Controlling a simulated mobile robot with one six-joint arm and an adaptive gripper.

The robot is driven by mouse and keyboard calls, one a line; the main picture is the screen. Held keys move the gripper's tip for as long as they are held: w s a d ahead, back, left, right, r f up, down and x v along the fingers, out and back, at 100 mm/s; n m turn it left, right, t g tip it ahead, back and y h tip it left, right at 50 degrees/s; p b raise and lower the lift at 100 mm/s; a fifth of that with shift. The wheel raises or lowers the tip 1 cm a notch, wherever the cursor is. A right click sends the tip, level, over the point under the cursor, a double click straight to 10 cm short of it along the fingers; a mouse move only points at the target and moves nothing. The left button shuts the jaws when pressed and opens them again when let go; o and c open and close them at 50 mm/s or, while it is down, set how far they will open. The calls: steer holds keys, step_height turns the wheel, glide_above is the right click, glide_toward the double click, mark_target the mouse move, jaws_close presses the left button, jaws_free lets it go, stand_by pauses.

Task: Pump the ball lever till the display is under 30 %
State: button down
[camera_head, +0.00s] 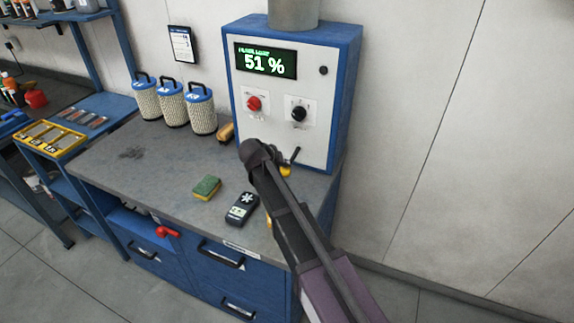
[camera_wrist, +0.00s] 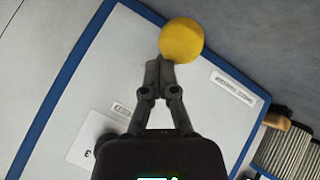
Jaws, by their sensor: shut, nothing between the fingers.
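The blue-edged white cabinet (camera_head: 310,140) stands on the bench, and its green display (camera_head: 265,62) reads 51 %. The lever's yellow ball (camera_wrist: 181,39) lies right at the fingertips of my gripper (camera_wrist: 159,64) in the wrist view. The fingers are closed together with nothing between them. The ball seems to be beside or just beyond the tips; I cannot tell if they touch. In the head view my arm covers most of the lever area, and only a bit of the yellow ball (camera_head: 286,171) shows low on the cabinet front.
A red knob (camera_head: 254,103) and a black knob (camera_head: 299,112) sit above the lever. Filter cartridges (camera_head: 172,103) stand left of the cabinet. A green-yellow sponge (camera_head: 207,187) and a dark handheld meter (camera_head: 242,208) lie on the bench. The bench's left part is mostly clear.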

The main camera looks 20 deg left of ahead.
steer(key=shift+f+b, duration=1.1)
steer(key=shift+f, duration=0.1)
stand_by(1.5)
steer(key=shift+r, duration=0.15)
stand_by(0.6)
steer(key=shift+r+p, duration=2.55)
steer(key=shift+p, duration=0.1)
steer(key=shift+r, duration=0.1)
step_height(320, 180, up, 5)
steer(key=p, duration=0.5)
